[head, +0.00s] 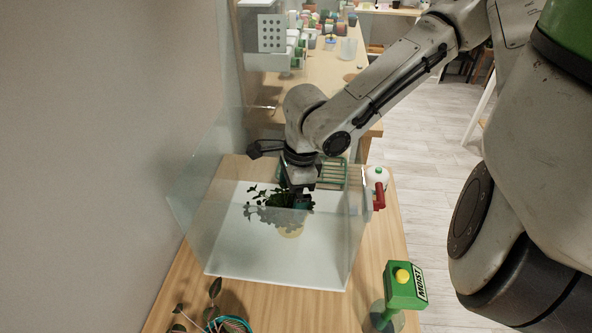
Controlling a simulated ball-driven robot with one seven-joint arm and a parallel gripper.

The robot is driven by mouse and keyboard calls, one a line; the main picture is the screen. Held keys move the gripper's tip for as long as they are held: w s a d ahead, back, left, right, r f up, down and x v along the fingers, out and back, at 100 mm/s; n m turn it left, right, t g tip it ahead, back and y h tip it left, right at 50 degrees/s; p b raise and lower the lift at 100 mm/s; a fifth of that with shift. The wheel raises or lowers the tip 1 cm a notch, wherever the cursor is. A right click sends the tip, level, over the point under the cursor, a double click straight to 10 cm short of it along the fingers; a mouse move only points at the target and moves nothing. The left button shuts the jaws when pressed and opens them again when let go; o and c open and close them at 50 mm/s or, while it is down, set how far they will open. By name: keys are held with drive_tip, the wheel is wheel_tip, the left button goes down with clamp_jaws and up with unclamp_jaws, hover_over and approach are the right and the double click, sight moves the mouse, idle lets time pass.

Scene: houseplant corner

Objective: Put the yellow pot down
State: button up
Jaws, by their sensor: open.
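The yellow pot (290,231) stands on the white base inside the clear-walled case, seen through the front pane. It looks pale, and its upper part is hidden by dark leaves (265,210) that spread mostly to the left. My gripper (301,203) points down into the case, right at the plant and just above the pot. Its jaws are open, but leaves and the pane partly hide the fingertips. I cannot tell whether they still touch the pot's rim.
Clear panes (200,185) surround my gripper at the sides and front. A green moisture meter (405,285) stands front right, outside the case. A leafy plant (214,305) is at the front left. A green rack (330,172) and a red-handled item (379,195) are behind and right.

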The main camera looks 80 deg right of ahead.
wheel_tip(320, 180, up, 7)
drive_tip(key=p, duration=0.3)
drive_tip(key=shift+s+d+f, duration=0.2)
drive_tip(key=shift+s+d, duration=0.05)
drive_tip(key=shift+s, duration=0.2)
